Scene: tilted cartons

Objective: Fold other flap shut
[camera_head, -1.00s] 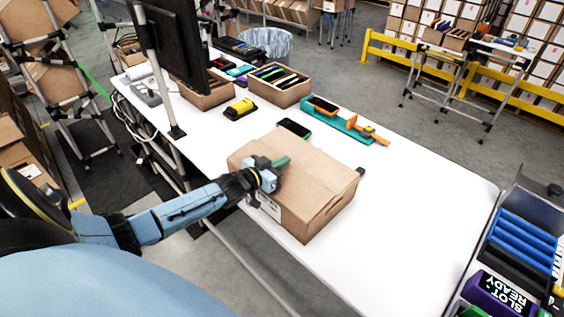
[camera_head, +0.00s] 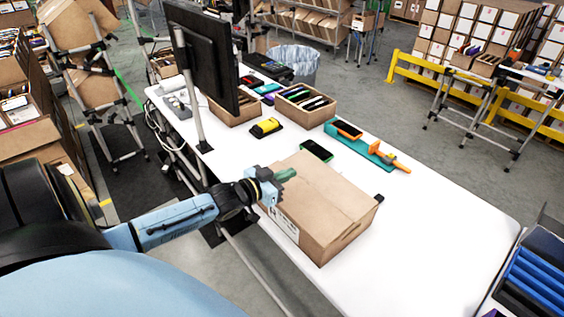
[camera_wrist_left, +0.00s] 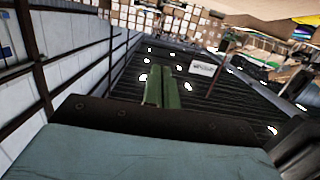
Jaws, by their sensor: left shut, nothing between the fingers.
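The brown cardboard carton (camera_head: 338,195) sits on the white table, with a white label on its near left side. Its top panels look flat and down, with a seam running across the top. My left gripper (camera_head: 287,174) is over the carton's left part, and its green fingers are together and empty. The fingers (camera_wrist_left: 162,90) also show side by side in the left wrist view, which does not show the carton. The carton's left corner is partly hidden behind my gripper, and I cannot tell whether the fingers touch the top. My right gripper is not in view.
A yellow device (camera_head: 265,127), a dark phone-like device (camera_head: 316,150) and a teal tray (camera_head: 358,146) with orange items lie behind the carton. A monitor (camera_head: 203,60) stands at the left. The white table (camera_head: 440,220) is clear to the right of the carton.

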